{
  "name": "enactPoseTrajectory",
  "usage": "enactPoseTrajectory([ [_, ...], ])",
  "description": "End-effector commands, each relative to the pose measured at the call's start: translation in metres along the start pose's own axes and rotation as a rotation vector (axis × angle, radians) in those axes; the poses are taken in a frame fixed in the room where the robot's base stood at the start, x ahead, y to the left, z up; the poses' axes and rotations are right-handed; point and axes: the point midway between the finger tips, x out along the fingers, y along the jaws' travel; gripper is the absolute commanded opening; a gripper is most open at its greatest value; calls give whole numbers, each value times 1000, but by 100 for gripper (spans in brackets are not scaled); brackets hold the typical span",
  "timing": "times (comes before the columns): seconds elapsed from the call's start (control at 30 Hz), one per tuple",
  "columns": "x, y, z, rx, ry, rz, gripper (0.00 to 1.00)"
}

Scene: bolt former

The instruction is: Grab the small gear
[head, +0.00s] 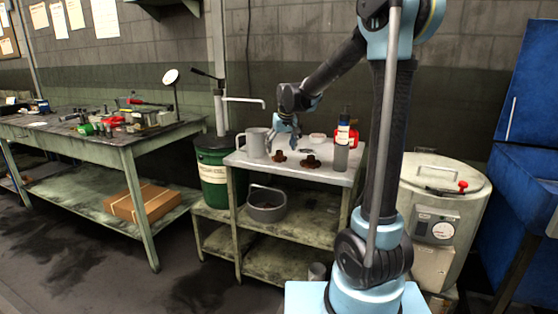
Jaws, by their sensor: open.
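Two dark brown, toothed-looking pieces lie on the light top of the small stand. The left one (279,157) looks a little smaller than the right one (311,161), and I take it for the small gear. Both are too small in the picture for their teeth to be clear. My gripper (284,143) is open and empty, pointing down above the stand top, close above and behind the left piece. It appears apart from both pieces, though the exact gap is hard to judge.
A small whitish dish (317,138) sits at the back. The front strip of the stand top (290,172) is clear.

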Motion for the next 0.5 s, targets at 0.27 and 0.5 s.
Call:
enactPoseTrajectory([
  [0.27, 34, 0, -2, 0, 0, 0, 78],
  [0.5, 46, 0, -2, 0, 0, 0, 78],
])
